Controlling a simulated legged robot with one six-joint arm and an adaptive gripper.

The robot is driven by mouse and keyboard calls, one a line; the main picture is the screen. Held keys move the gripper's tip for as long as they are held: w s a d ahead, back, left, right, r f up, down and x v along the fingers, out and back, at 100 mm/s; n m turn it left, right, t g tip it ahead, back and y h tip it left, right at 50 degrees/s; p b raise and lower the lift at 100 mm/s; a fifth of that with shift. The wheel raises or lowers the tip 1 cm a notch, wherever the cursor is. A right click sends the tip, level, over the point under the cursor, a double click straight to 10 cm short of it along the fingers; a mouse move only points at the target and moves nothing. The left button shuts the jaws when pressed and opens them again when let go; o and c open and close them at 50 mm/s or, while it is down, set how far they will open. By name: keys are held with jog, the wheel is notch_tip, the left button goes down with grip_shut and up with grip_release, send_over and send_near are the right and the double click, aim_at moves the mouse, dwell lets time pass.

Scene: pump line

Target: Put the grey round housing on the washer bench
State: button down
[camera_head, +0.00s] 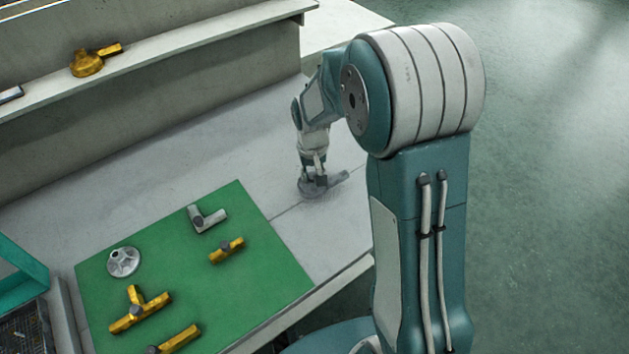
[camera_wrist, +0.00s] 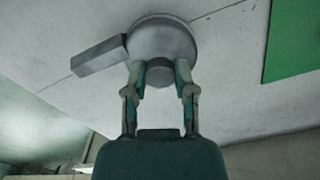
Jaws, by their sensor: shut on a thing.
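The grey round housing (camera_head: 311,187) has a side spout and is at the bench surface, right of the green mat, in the head view. It also shows in the wrist view (camera_wrist: 163,37), with its spout pointing left. My gripper (camera_head: 314,176) is above it, its two fingers (camera_wrist: 160,75) shut on the small round knob at the housing's middle. I cannot tell whether the housing touches the surface. The light grey bench (camera_head: 155,188) runs under the mat and housing. Nothing in view marks it as the washer bench.
The green mat (camera_head: 275,284) holds a silver flanged part (camera_head: 123,262), a grey elbow fitting (camera_head: 206,219) and several yellow fittings (camera_head: 227,250). A raised shelf (camera_head: 160,62) behind carries a yellow housing (camera_head: 88,62). A teal crate (camera_head: 22,262) is at left. The bench around the housing is clear.

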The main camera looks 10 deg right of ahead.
jog(key=shift+w+d+f, duration=0.25)
jog(key=shift+w+f, duration=0.05)
jog(key=shift+f, duration=0.2)
notch_tip(320, 180, down, 3)
jog(key=shift+w+f, duration=0.1)
jog(key=shift+c, duration=2.1)
grip_release()
jog(key=shift+f, duration=0.1)
